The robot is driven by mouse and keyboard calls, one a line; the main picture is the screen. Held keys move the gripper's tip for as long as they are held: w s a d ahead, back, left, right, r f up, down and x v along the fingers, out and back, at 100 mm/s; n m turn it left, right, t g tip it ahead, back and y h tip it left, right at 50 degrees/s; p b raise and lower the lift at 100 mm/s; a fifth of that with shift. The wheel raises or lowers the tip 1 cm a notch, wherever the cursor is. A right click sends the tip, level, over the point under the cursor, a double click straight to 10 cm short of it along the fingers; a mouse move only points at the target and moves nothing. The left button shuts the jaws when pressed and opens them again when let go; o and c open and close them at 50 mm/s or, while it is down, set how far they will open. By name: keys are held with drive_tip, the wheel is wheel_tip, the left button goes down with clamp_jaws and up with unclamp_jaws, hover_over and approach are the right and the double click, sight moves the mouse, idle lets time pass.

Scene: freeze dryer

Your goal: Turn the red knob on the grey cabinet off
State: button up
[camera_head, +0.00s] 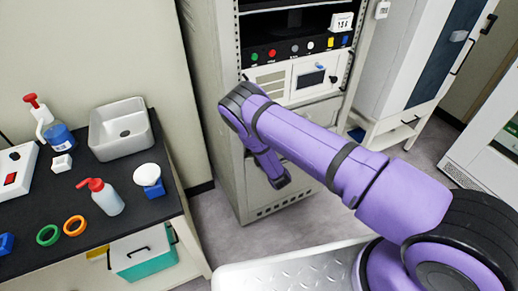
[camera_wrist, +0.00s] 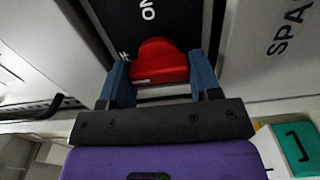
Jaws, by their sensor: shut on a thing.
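In the wrist view the red knob (camera_wrist: 160,62) is between the two blue fingers of my gripper (camera_wrist: 161,76), one finger on each side, and the gripper is shut on it. The knob is on a black panel (camera_wrist: 150,18) set in a grey surface. White lettering on the panel near the knob is partly cut off. In the head view my purple arm reaches to the front of the grey cabinet (camera_head: 226,140). The knob and my fingers are hidden there behind the arm.
A black-topped bench (camera_head: 110,235) stands at the left with a grey basin (camera_head: 122,131), bottles and rings on it. A teal bin (camera_head: 148,262) is below. A white cabinet (camera_head: 405,60) stands at the right. Grey floor is open between bench and cabinet.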

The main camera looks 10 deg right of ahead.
drive_tip(key=shift+s+f, duration=0.1)
idle(0.3)
drive_tip(key=o, duration=0.9)
drive_tip(key=v, duration=1)
drive_tip(key=shift+s+d, duration=0.1)
drive_tip(key=shift+s, duration=0.25)
